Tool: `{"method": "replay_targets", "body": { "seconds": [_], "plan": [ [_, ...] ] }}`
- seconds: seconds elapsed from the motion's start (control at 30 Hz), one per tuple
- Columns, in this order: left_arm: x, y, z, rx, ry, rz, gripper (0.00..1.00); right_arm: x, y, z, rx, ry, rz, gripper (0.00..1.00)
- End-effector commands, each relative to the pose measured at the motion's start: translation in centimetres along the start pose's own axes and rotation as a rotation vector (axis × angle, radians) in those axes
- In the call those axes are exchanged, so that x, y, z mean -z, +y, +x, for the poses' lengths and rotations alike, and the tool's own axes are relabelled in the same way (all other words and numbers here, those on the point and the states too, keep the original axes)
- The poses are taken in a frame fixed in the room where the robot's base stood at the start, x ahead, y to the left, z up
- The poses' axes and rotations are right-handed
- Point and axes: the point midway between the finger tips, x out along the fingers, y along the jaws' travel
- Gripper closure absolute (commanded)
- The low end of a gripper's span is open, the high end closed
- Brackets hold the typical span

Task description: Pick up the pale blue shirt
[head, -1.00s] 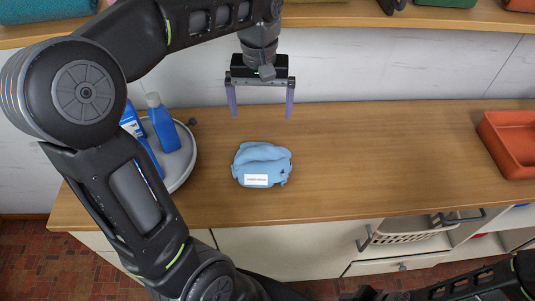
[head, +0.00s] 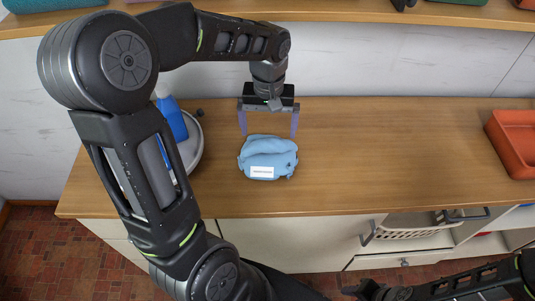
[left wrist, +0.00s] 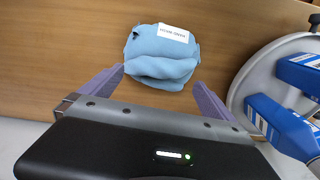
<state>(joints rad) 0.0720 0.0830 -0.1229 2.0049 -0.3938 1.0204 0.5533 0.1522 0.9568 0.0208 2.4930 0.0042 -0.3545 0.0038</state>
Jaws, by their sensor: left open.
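The pale blue shirt (head: 268,150) lies bundled on the wooden counter, with a white label on its front side. It also shows in the left wrist view (left wrist: 160,62), at the top middle, with dark print on its label. My left gripper (head: 269,134) is open and empty, its two purple fingers pointing down at the shirt's far side. In the left wrist view the fingertips (left wrist: 158,76) are spread to either side of the shirt's near edge. I cannot tell whether they touch it. My right gripper cannot be made out; only part of the dark right arm shows at the lower right.
A round pale tray (head: 195,152) with blue bottles (head: 172,120) stands left of the shirt, partly hidden by my left arm. An orange bin (head: 512,150) sits at the right end. The counter (head: 390,150) between shirt and bin is clear. A shelf (head: 350,20) runs above.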

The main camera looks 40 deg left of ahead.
Motion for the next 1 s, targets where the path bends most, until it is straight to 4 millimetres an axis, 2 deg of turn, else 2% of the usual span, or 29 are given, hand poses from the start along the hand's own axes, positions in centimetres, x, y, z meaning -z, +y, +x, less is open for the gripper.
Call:
{"method": "replay_targets", "body": {
  "seconds": [0.27, 0.67, 1.0],
  "plan": [
    [0.0, 0.0, 0.4, 0.001, -0.001, 0.0, 0.0, 0.0, 0.0, -0.1, 0.0, 0.0, 0.0, 0.64],
    [-0.1, 0.0, 5.9, 0.001, -0.002, -0.001, 0.0, -0.1, -0.2, -0.6, -0.002, -0.002, 0.002, 0.64],
    [0.0, 0.0, 6.2, -0.001, 0.002, 0.0, 0.0, -0.1, -0.2, -0.6, -0.002, -0.002, 0.002, 0.64]
  ]
}}
